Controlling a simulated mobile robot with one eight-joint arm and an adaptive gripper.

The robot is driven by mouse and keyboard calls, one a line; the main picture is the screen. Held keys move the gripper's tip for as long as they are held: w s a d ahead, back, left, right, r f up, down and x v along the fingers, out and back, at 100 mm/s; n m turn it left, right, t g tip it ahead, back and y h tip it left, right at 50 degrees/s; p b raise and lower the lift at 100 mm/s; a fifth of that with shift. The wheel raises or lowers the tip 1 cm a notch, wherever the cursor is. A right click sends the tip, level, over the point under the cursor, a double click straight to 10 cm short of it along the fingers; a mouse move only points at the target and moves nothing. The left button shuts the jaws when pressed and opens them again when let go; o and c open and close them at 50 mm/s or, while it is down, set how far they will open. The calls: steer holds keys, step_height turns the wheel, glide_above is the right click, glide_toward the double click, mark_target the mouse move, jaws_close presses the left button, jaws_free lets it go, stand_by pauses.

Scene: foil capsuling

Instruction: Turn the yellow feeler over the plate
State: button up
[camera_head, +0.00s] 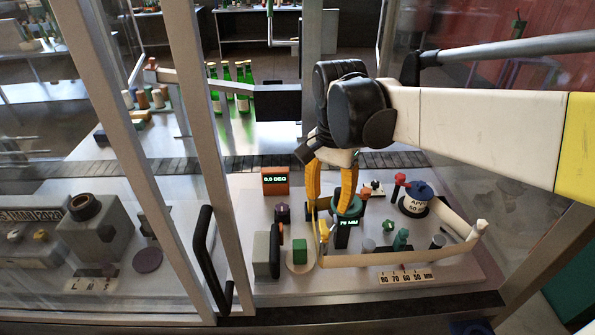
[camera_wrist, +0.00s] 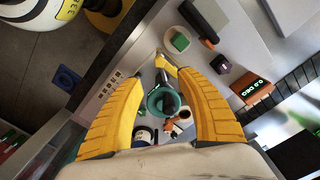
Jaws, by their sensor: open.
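The yellow feeler (camera_head: 323,231) stands upright beside the pale round plate (camera_head: 298,269), just to its right in the head view. A green block (camera_head: 300,251) sits on the plate. In the wrist view the feeler (camera_wrist: 167,65) points toward the plate (camera_wrist: 168,37) and its green block (camera_wrist: 180,41), which lie beyond it. My gripper (camera_head: 328,211) is open, its orange fingers pointing down above the feeler's area. In the wrist view my gripper (camera_wrist: 162,72) has its fingertips spread either side of the feeler, and I see nothing held. Whether a finger touches the feeler, I cannot tell.
A teal ring (camera_wrist: 163,100) lies between my fingers in the wrist view. A black "70 MM" display (camera_head: 346,223) stands close by. An orange "0.0 DEG" display (camera_head: 275,180) is behind. A beige bar (camera_head: 400,258) runs along the front; a glass door frame with a black handle (camera_head: 208,255) stands left.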

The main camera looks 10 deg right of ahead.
mark_target(326, 231)
step_height(326, 231, down, 10)
steer(key=b, duration=0.2)
steer(key=shift+f+b, duration=0.25)
steer(key=shift+b, duration=0.05)
jaws_close()
